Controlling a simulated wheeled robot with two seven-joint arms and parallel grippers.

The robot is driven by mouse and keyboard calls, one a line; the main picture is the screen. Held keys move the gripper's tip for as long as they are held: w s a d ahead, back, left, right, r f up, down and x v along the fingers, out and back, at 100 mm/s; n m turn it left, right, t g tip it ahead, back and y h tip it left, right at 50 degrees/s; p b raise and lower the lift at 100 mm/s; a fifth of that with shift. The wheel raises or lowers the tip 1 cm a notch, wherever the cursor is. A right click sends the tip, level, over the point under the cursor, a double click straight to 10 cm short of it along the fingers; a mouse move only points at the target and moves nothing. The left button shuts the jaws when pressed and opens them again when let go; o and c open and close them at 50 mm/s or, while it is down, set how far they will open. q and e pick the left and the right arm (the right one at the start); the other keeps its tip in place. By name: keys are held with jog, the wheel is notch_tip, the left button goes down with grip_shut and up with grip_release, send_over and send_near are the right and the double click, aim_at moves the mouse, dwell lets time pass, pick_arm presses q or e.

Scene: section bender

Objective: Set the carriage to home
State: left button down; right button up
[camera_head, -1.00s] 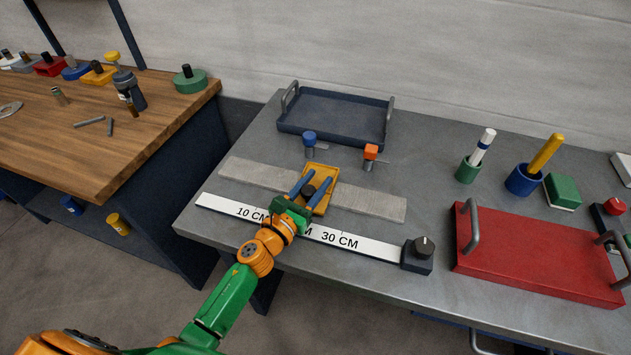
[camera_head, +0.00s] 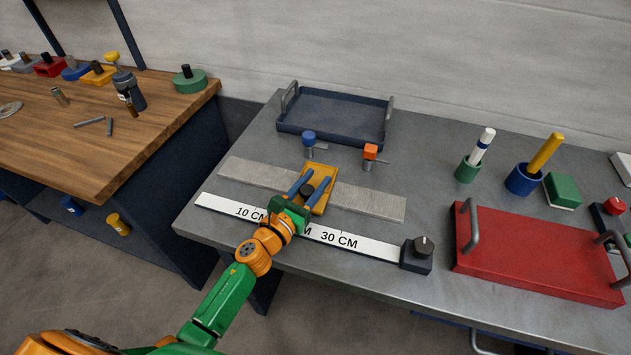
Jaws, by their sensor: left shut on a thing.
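The yellow carriage (camera_head: 322,184) sits across the pale grey rail (camera_head: 375,203), around the middle of its length. A black knob (camera_head: 306,190) stands on the carriage. My left gripper (camera_head: 303,189) reaches in from the front, its blue fingers on either side of the knob and shut on it. The white scale strip (camera_head: 360,243) runs in front of the rail, with 10 CM and 30 CM readable; my gripper and wrist hide the label between. My right gripper is out of view.
A black box with a dial (camera_head: 417,254) ends the strip on the right. Behind the rail stand a blue-topped stop (camera_head: 309,143) and an orange-topped stop (camera_head: 370,155). A dark blue tray (camera_head: 335,118) lies at the back, a red tray (camera_head: 535,258) at the right.

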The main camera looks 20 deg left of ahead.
aim_at(264, 182)
pick_arm(q)
jog(key=a+b, duration=0.1)
jog(key=a, duration=0.3)
jog(key=a+b, duration=0.2)
jog(key=a, duration=0.2)
jog(key=a+b, duration=0.1)
jog(key=a, duration=0.3)
jog(key=shift+w+a+f+b, duration=0.25)
jog(key=shift+a+f+b, duration=0.1)
jog(key=shift+a, duration=0.05)
jog(key=a+b, duration=0.2)
jog(key=a, duration=0.1)
jog(key=a+b, duration=0.2)
jog(key=a, duration=0.2)
jog(key=shift+w+a+r+b, duration=0.15)
jog(key=shift+b, duration=0.2)
jog(key=shift+a+r, duration=0.1)
jog(key=shift+a, duration=0.2)
jog(key=shift+r, duration=0.15)
jog(key=shift+a, duration=0.1)
jog(key=c, duration=0.7)
grip_release()
jog(key=shift+o, duration=1.2)
jog(key=shift+a, duration=0.2)
